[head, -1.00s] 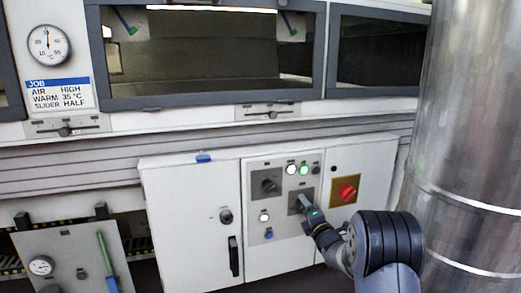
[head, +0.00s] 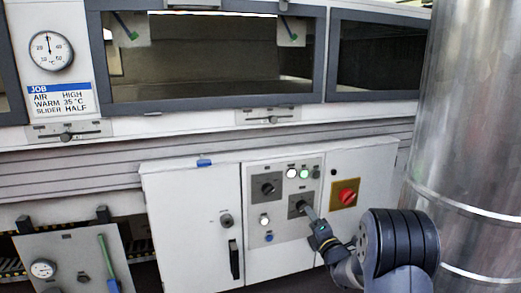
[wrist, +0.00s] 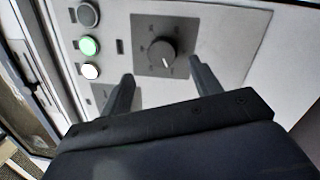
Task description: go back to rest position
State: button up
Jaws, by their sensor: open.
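My gripper (head: 308,213) is in front of the lower dark knob (head: 299,205) on the grey control panel (head: 283,226). In the wrist view my gripper (wrist: 161,68) is open and empty, its two fingers apart. The same round knob (wrist: 161,52), on its dark square plate, shows just beyond and between the fingertips, with a visible gap. Its light pointer mark points down-right in that view. My arm comes in from the lower right of the head view.
A green lamp (head: 304,173) and a white lamp (head: 292,173) are lit above. A second knob (head: 268,184) sits upper left, a red switch (head: 346,193) right. A large metal cylinder (head: 470,150) stands close right of my arm. A job card (head: 60,98) hangs at left.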

jog(key=p+v, duration=0.1)
jog(key=v, duration=0.4)
jog(key=w+a+m+g, duration=0.1)
jog(key=w+m, duration=0.4)
jog(key=m, duration=0.6)
jog(key=w+a+r+m, duration=0.1)
jog(key=w+m, duration=0.4)
jog(key=m, duration=0.6)
jog(key=shift+a+r+g+h, duration=0.2)
jog(key=shift+a+g+h, duration=0.15)
jog(key=shift+g+h, duration=0.05)
dwell(0.4)
jog(key=shift+a, duration=0.1)
dwell(0.4)
